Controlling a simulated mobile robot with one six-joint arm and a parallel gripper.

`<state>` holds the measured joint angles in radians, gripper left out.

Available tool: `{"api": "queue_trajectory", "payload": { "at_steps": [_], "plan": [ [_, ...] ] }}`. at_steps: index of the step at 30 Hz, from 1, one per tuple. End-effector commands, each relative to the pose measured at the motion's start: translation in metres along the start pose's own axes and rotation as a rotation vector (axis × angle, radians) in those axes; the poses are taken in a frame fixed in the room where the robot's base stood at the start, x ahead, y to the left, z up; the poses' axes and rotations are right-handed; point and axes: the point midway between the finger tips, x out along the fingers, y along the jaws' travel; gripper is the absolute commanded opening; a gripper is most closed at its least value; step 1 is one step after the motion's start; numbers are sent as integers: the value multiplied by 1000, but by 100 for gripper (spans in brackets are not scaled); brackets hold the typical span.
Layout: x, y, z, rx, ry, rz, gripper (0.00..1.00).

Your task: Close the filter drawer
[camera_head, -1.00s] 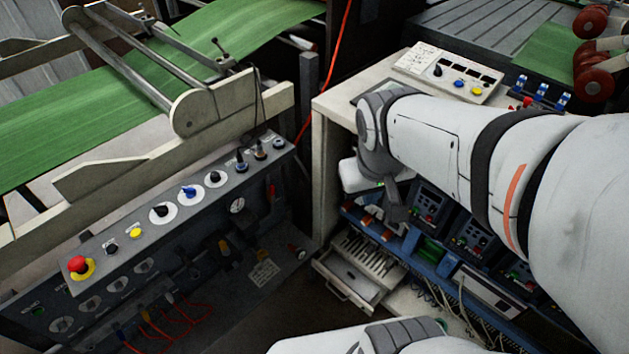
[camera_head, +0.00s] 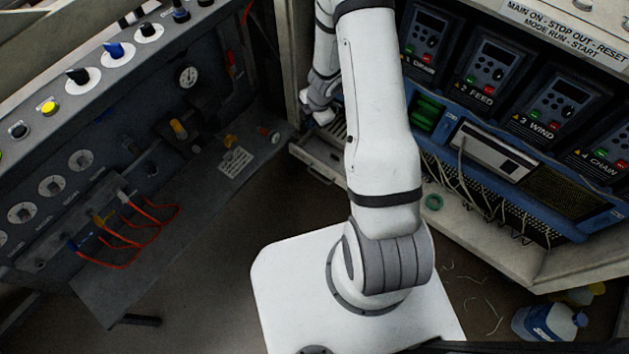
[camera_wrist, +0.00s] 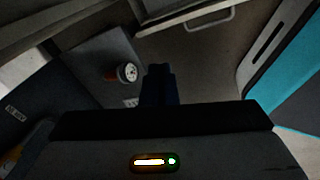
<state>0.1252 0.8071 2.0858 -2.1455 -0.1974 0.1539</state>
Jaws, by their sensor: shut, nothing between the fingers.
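The filter drawer (camera_head: 304,155) is a pale grey drawer low in the cabinet, left of the blue drive rack. It stands pulled out, with a bar handle (camera_head: 320,178) on its front. My forearm covers its right part in the head view. In the wrist view the drawer front (camera_wrist: 172,20) crosses the top, with the handle (camera_wrist: 212,20) hanging over the dark floor. My gripper (camera_wrist: 160,70) shows as dark fingers shut together with nothing between them, below the drawer front in the picture and apart from it. In the head view its fingers are hidden or too small to tell.
A grey control panel (camera_head: 85,190) with knobs, a gauge and looping orange cables stands on the left. The blue drive rack (camera_head: 455,160) and loose wires are on the right. A bottle (camera_head: 545,322) stands lower right.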

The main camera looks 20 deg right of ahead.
Motion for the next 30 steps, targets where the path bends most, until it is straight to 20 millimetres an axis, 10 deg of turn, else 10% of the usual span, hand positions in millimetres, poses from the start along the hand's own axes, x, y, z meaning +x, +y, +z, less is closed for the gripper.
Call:
{"api": "queue_trajectory", "payload": {
  "at_steps": [1, 6, 19, 30],
  "plan": [
    [40, -22, -5, -61, 56, -59, 0],
    [94, -72, -21, -220, 194, -199, 0],
    [134, -100, -31, -287, 253, -260, 0],
    [206, -122, -46, -288, 253, -260, 0]
  ]
}}
